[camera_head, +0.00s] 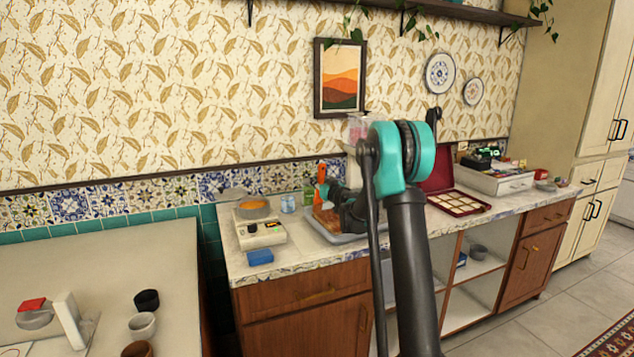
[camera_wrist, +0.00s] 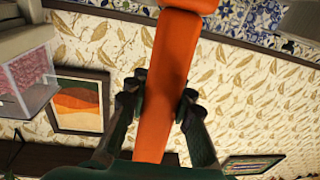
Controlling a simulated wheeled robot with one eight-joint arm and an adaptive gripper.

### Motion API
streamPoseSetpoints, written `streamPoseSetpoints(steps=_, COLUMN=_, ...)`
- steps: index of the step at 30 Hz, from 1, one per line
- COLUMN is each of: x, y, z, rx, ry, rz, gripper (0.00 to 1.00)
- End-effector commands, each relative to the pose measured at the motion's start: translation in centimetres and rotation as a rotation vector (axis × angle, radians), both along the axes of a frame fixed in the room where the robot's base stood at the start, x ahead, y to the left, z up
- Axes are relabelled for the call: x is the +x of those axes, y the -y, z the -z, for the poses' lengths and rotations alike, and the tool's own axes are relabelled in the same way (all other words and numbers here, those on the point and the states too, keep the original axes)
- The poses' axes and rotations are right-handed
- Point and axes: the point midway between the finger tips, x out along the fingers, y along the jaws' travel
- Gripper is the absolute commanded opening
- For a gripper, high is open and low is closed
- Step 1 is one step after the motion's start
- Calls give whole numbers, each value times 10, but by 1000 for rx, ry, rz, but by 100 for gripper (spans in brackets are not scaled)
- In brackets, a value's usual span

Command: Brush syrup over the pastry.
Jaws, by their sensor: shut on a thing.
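An orange-handled brush (camera_head: 322,183) stands roughly upright in my gripper (camera_head: 335,197) in the head view. In the wrist view my gripper (camera_wrist: 160,108) has both fingers closed around the orange handle (camera_wrist: 172,75). The brush's lower end is hidden in both views. A brown pastry (camera_head: 326,216) lies in a grey tray (camera_head: 334,238) on the counter, directly below my gripper. My arm covers the tray's right part. I cannot tell whether the brush touches the pastry. No syrup can be made out for certain.
A scale-like device with an orange-filled pan (camera_head: 254,210), a blue block (camera_head: 260,257) and a small glass jar (camera_head: 287,203) stand left of the tray. An open red box (camera_head: 459,203) lies to the right. A pink-filled clear container (camera_head: 357,130) is behind my arm.

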Motion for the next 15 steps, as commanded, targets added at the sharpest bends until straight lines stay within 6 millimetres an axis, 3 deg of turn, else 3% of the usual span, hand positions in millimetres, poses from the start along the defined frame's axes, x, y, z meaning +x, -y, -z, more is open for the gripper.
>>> streamPoseSetpoints(steps=15, x=-32, y=15, z=1, rx=-1, ry=0, rz=1, gripper=0)
